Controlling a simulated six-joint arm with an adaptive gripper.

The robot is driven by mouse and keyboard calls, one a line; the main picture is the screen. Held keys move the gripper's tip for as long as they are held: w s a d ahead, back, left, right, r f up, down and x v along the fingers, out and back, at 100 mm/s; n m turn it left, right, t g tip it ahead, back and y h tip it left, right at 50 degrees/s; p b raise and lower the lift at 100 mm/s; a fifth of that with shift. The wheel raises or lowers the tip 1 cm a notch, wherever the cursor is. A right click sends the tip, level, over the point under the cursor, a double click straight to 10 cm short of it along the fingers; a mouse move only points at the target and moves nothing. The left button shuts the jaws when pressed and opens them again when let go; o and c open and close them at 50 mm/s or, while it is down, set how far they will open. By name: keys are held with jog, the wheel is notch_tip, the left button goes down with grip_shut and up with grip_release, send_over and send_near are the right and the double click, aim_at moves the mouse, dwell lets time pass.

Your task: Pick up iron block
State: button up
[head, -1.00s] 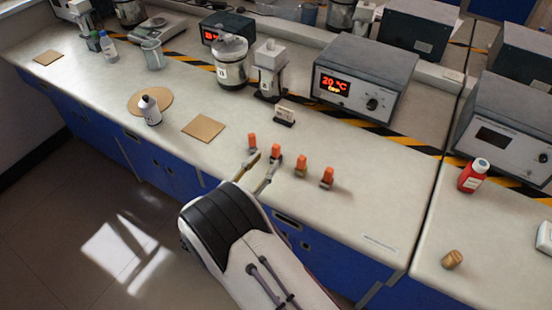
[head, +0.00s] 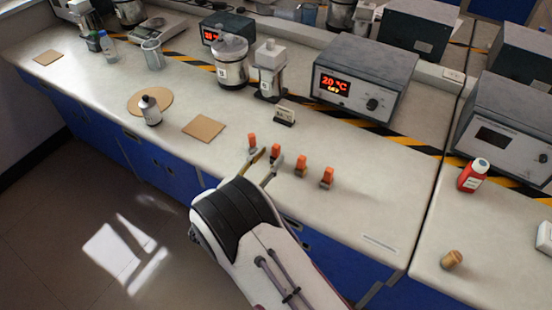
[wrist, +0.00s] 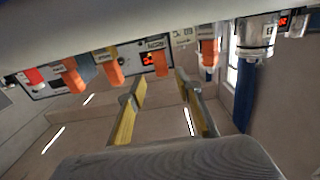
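Several small blocks with orange tops stand in a row near the bench's front edge. In the head view they are a leftmost block (head: 252,140), a second block (head: 276,150), a third block (head: 301,162) and a rightmost block (head: 327,176). They carry labels I cannot read surely, so I cannot tell which is iron. My gripper (head: 268,160) is open and empty in front of the second block. In the wrist view the picture is upside down; my open fingers (wrist: 155,88) point toward that block (wrist: 160,62), which shows between their tips.
The neighbouring blocks stand close on both sides. A heater box (head: 365,78) with a lit display stands behind, with a small sign (head: 284,116) nearer. A brown square mat (head: 203,127) lies left; a red bottle (head: 473,175) stands right.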

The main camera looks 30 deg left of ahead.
aim_at(274, 148)
jog(key=shift+w, duration=0.15)
jog(key=shift+w+a+r, duration=0.1)
jog(key=shift+w, duration=1.15)
jog(key=shift+w+a+r, duration=0.1)
jog(key=shift+w, duration=1.1)
grip_shut()
